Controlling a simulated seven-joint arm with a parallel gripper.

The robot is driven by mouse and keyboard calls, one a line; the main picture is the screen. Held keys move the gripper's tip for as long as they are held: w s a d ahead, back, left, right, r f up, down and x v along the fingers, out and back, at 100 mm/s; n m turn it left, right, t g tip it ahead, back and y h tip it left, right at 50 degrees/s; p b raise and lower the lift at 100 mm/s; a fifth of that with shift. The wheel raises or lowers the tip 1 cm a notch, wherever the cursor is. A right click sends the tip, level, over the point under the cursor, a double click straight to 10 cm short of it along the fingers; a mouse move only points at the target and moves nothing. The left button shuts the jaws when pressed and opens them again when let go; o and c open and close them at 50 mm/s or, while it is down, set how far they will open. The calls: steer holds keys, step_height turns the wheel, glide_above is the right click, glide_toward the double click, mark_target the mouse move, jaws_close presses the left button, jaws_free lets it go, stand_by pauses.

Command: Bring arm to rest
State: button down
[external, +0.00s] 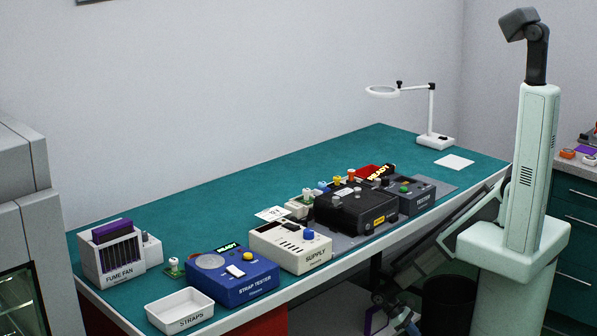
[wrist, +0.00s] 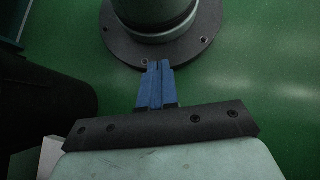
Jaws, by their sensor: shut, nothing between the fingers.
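My gripper (wrist: 159,68) shows in the wrist view with its two blue fingers pressed together and nothing between them. The fingers point toward a dark, round, bolted flange (wrist: 118,44) on a green surface; whether they touch it I cannot tell.
The bench (external: 215,190) holds a strap tester (external: 232,277), straps tray (external: 180,311), supply (external: 290,247), fume fan (external: 112,255), black unit (external: 355,210) and magnifier lamp (external: 432,115). A black bin (external: 449,300) stands near the arm. A dark rounded shape (wrist: 45,105) is left of the fingers.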

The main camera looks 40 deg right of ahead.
steer(key=s+d+r+m+t+y, duration=0.2)
steer(key=s+d+r+m, duration=0.1)
steer(key=s+d+r, duration=0.5)
steer(key=d+r, duration=0.1)
steer(key=d, duration=0.2)
steer(key=shift+y, duration=0.4)
steer(key=shift+w+a, duration=0.1)
stand_by(2.1)
